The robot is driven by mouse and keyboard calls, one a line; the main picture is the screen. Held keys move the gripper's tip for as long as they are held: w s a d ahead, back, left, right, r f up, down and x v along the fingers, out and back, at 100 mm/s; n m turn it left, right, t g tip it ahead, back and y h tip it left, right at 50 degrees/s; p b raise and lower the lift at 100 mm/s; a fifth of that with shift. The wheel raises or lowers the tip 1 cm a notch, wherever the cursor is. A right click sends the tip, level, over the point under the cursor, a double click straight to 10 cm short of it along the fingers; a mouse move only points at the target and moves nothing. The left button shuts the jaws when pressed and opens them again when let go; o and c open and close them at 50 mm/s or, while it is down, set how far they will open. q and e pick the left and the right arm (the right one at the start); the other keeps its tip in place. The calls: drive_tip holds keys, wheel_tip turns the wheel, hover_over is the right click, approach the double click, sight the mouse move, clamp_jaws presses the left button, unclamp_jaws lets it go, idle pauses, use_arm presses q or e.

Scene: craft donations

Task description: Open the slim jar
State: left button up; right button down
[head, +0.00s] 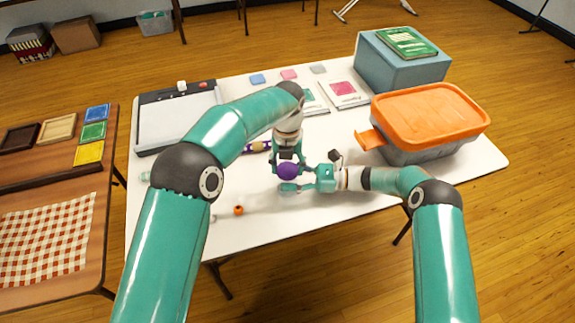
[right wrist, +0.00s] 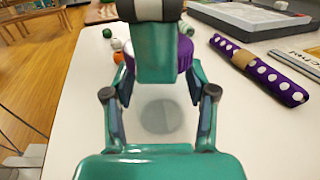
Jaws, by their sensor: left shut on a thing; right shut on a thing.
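The slim jar stands near the middle of the white table, mostly hidden by my grippers. Its round purple lid (head: 288,171) shows in the head view, and a purple edge of it (right wrist: 186,52) shows behind my left gripper in the right wrist view. My left gripper (head: 287,162) comes down from above and is shut on the lid. My right gripper (head: 300,180) reaches in level from the right, low by the table, and is shut around the jar below the lid. The jar's body is hard to make out; a grey round patch (right wrist: 160,115) shows between my right fingers.
A purple spotted roll (right wrist: 255,70) lies behind the jar. An orange bead (head: 238,210) lies to the front left. A grey bin with an orange lid (head: 425,108) stands at the right. A paper trimmer (head: 178,118) lies at the back left. The front of the table is mostly clear.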

use_arm(q)
drive_tip(key=shift+c, duration=0.9)
drive_tip(key=n, duration=1)
drive_tip(key=shift+n, duration=0.3)
drive_tip(key=n, duration=0.8)
drive_tip(key=shift+n, duration=0.3)
drive_tip(key=n, duration=0.4)
drive_tip(key=shift+r, duration=0.1)
drive_tip(key=n, duration=0.6)
drive_tip(key=shift+n, duration=0.4)
drive_tip(key=n, duration=1.3)
use_arm(e)
drive_tip(key=shift+s+a, duration=0.1)
use_arm(q)
drive_tip(key=n, duration=0.6)
drive_tip(key=shift+r, duration=0.1)
drive_tip(key=n, duration=0.5)
drive_tip(key=shift+w, duration=0.1)
